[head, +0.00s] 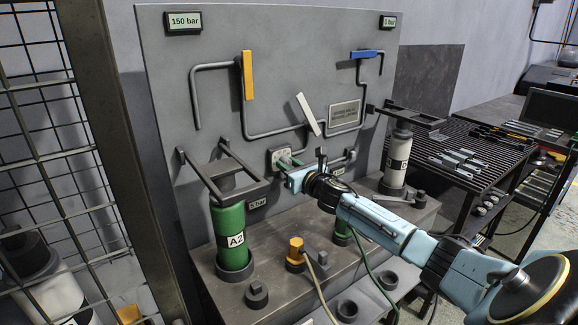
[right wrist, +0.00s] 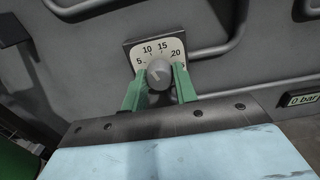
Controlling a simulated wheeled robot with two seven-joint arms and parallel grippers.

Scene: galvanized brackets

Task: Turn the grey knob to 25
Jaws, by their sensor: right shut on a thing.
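The grey knob (right wrist: 157,76) sits in front of a pale dial plate (right wrist: 158,50) with the numbers 5, 10, 15 and 20 visible. The rest of the scale is hidden behind the knob and fingers. My right gripper (right wrist: 160,73) is shut on the knob, with one green finger on each side. A light mark shows on the knob's face, but I cannot tell exactly which number it points to. In the head view the dial plate (head: 275,155) is on the grey panel, and my right gripper (head: 288,167) covers the knob. My left gripper is not in view.
The grey panel (head: 220,100) carries pipes, a yellow handle (head: 248,76), a white handle (head: 308,114) and a blue handle (head: 364,54). A green cylinder marked A2 (head: 229,232) stands left of my arm. A white cylinder (head: 397,160) stands to the right. Hoses hang below.

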